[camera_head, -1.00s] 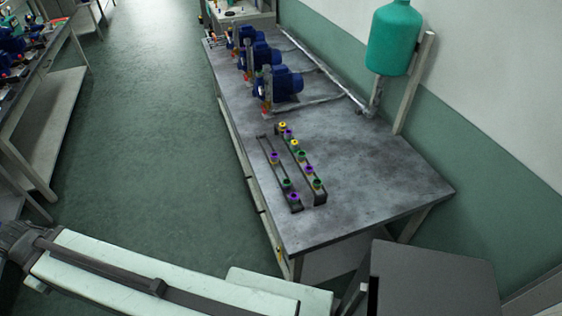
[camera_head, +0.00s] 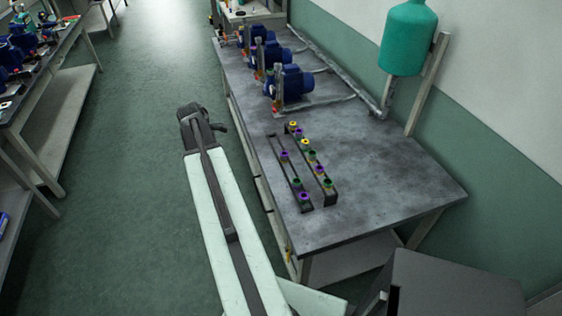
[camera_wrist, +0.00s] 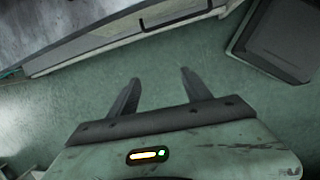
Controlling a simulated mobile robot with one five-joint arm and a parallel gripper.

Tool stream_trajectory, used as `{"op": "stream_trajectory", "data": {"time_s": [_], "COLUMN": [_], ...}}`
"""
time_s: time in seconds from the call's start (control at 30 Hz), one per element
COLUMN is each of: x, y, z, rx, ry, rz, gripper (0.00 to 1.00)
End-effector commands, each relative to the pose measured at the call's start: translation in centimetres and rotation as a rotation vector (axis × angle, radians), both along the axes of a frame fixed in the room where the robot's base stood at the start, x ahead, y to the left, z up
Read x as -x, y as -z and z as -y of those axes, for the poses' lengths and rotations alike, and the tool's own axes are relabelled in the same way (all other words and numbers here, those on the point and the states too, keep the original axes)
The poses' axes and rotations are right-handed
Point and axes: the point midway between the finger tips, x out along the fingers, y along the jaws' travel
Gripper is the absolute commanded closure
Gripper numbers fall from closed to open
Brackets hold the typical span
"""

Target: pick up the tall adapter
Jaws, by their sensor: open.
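Several small adapters with purple, green and yellow tops stand in two dark racks on the grey table in the head view: the left rack (camera_head: 279,161) and the right rack (camera_head: 330,196). A yellow-topped adapter (camera_head: 305,142) and a purple-topped adapter (camera_head: 284,155) are among them. They are too small to tell which is the tall one. My gripper (camera_wrist: 158,84) is open and empty in the wrist view, over the green floor beside the table. In the head view my arm ends left of the table, apart from the racks; its fingers cannot be made out there.
The table (camera_head: 390,180) is clear to the right of the racks. Blue pumps (camera_head: 287,84) stand behind them, with pipes. A teal tank (camera_head: 407,40) hangs by the wall. Another bench (camera_head: 50,70) stands at left, across open floor.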

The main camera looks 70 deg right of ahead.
Motion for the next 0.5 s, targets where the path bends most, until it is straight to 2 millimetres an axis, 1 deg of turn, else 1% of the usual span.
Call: {"op": "stream_trajectory", "data": {"time_s": [0.03,0.07,0.1,0.2,0.3,0.4,0.5], "x": [3.7,5.8,8.5,14.0,17.0,18.0,18.0], "y": [0.3,0.2,0.2,0.1,0.0,-0.1,0.3], "z": [4.5,6.6,9.0,13.0,14.9,15.3,15.3], "rx": [0.009,0.013,0.013,0.01,0.003,0.0,0.0], "ry": [-0.034,-0.067,-0.107,-0.183,-0.229,-0.246,-0.249], "rz": [-0.041,-0.068,-0.102,-0.17,-0.21,-0.222,-0.223], "gripper": [0.43,0.43,0.43,0.43,0.43,0.43,0.43]}}
